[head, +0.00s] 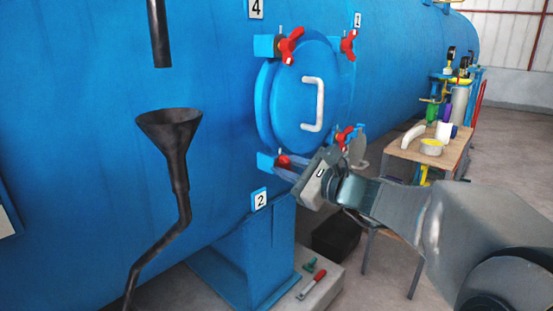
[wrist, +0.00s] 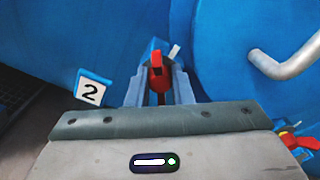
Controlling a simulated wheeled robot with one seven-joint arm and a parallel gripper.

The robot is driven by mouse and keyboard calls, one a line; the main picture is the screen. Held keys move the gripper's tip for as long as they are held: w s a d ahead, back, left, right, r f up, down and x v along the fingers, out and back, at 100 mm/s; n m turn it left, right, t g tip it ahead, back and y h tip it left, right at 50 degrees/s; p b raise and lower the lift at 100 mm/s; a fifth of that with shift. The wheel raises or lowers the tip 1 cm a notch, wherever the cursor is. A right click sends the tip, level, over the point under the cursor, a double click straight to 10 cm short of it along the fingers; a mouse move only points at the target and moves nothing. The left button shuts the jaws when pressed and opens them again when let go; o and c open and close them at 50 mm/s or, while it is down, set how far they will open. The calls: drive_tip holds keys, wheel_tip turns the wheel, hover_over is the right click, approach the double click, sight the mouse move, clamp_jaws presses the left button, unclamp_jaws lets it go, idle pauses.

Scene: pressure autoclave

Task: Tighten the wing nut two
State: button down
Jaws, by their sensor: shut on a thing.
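Wing nut two is the red wing nut (head: 283,160) at the lower left of the round blue door, above the label marked 2 (head: 260,200). In the wrist view the red wing nut (wrist: 157,72) stands between my fingers, with its wing pointing up, and the label 2 (wrist: 92,91) is to its left. My gripper (head: 284,170) reaches in from the right and is shut on this wing nut. Its fingers also show in the wrist view (wrist: 158,84). The fingers and gripper body hide part of the nut and its bolt.
The door (head: 302,98) has a white handle (head: 319,104). Other red wing nuts sit at the upper left (head: 290,46), upper right (head: 348,44) and lower right (head: 344,136). A black funnel pipe (head: 172,135) stands left. A cluttered table (head: 405,147) stands right.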

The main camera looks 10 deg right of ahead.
drive_tip(key=m+p, duration=0.3)
drive_tip(key=m, duration=0.1)
drive_tip(key=shift+r, duration=0.1)
drive_tip(key=shift+m+p, duration=0.85)
drive_tip(key=shift+m, duration=0.45)
drive_tip(key=shift+f, duration=0.2)
drive_tip(key=c, duration=1.3)
unclamp_jaws()
drive_tip(key=shift+s+d+r, duration=0.1)
drive_tip(key=shift+s+d, duration=0.2)
drive_tip(key=shift+s, duration=0.05)
drive_tip(key=p+v, duration=0.2)
drive_tip(key=v, duration=1.1)
